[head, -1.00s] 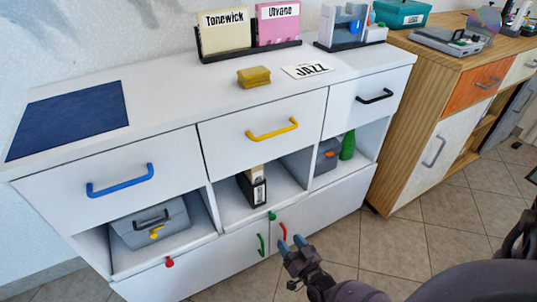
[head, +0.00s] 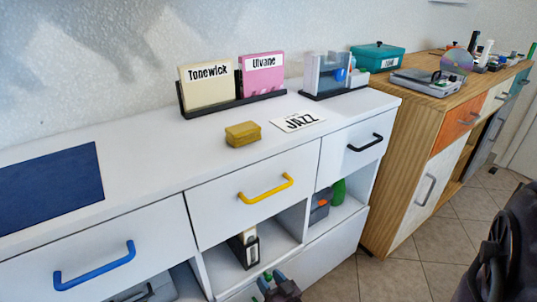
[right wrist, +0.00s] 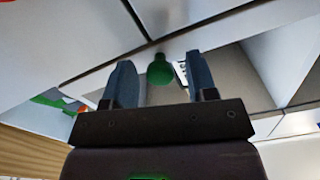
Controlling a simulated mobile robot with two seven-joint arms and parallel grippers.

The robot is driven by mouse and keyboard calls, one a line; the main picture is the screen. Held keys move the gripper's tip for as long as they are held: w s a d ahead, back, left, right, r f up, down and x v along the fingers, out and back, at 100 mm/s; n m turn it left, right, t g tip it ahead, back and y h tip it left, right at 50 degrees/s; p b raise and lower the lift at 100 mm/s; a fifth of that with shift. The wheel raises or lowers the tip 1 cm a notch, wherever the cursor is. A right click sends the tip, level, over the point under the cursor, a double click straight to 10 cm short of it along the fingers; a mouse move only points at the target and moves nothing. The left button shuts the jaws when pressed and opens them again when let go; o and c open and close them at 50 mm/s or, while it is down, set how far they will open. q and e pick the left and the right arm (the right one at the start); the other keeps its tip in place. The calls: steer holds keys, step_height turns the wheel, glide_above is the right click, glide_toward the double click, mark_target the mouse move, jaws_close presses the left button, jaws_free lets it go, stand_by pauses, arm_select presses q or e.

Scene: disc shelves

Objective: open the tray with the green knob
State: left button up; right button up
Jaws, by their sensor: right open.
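The green knob (right wrist: 160,70) shows in the right wrist view, round and in front of a pale surface of the white cabinet. My right gripper (right wrist: 162,82) is open, with one blue-grey finger on each side of the knob in that picture. I cannot tell whether either finger touches it. In the head view my right gripper (head: 269,280) is at the bottom edge, low in front of the cabinet (head: 165,235), below the middle opening. The knob and its tray front cannot be made out clearly there. My left gripper is not in view.
Drawers above carry blue (head: 95,268), yellow (head: 265,190) and black (head: 365,143) handles. The middle opening holds a black-and-white file box (head: 247,250); a green bottle (head: 338,192) stands in the right one. A wooden cabinet (head: 408,170) is at the right. Tiled floor (head: 415,268) lies in front.

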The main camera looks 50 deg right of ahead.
jaws_close()
steer(key=shift+s, duration=0.1)
